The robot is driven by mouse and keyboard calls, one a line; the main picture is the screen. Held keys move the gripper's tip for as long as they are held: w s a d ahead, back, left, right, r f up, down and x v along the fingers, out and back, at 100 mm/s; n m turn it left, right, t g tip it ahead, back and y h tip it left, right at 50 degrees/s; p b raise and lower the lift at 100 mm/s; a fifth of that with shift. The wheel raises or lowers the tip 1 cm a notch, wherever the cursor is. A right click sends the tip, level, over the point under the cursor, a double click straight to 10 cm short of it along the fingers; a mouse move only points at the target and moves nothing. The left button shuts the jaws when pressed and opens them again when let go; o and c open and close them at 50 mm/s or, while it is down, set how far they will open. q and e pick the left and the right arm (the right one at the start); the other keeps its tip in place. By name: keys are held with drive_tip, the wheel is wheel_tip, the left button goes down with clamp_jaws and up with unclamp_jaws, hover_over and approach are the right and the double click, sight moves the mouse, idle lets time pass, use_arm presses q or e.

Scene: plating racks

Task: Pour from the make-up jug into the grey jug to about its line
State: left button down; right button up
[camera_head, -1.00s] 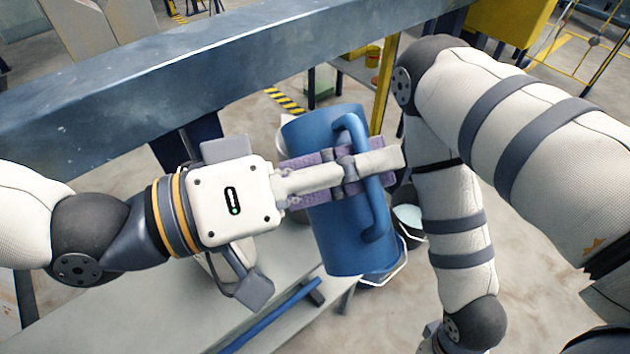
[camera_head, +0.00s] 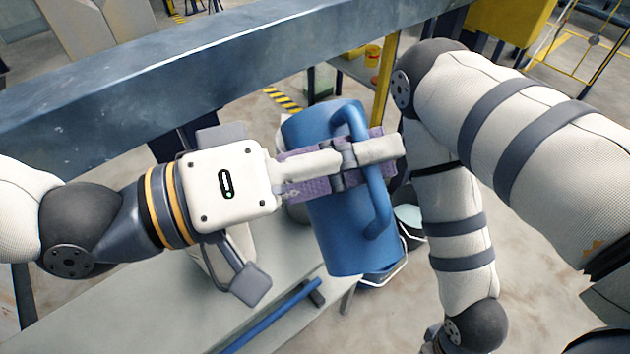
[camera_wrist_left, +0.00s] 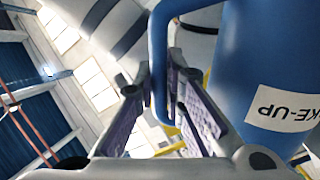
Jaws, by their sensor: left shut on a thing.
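The make-up jug (camera_head: 345,235) is blue and tilted in the middle of the head view. My left gripper (camera_head: 370,152) lies across it and is shut on its handle (camera_head: 377,195). In the left wrist view the gripper (camera_wrist_left: 155,80) has its purple-padded fingers on both sides of the handle, beside the jug body (camera_wrist_left: 260,60). A white label (camera_wrist_left: 285,108) there ends in "KE-UP", upside down. I cannot see liquid in the jug. I cannot make out the grey jug; my gripper and the blue jug hide part of the bench. My right gripper is out of view.
A dark bucket (camera_head: 410,215) with pale liquid stands behind the blue jug, near my right arm. A pale bench (camera_head: 190,310) with a blue bar (camera_head: 270,318) lies below. A thick grey-blue beam (camera_head: 190,75) crosses the upper left. A yellow post (camera_head: 385,85) stands behind.

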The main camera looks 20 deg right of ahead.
sight(358, 120)
use_arm(q)
drive_tip(key=shift+r, duration=0.1)
idle(0.5)
drive_tip(key=shift+w+r+n, duration=0.3)
drive_tip(key=shift+r+n, duration=0.1)
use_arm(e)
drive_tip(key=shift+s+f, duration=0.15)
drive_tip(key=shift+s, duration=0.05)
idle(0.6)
use_arm(q)
drive_tip(key=shift+w+r+n+b, duration=0.3)
drive_tip(key=shift+w+r+n, duration=0.05)
drive_tip(key=shift+r+n, duration=0.05)
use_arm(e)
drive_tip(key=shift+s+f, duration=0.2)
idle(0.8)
use_arm(q)
drive_tip(key=shift+w+r+n, duration=0.4)
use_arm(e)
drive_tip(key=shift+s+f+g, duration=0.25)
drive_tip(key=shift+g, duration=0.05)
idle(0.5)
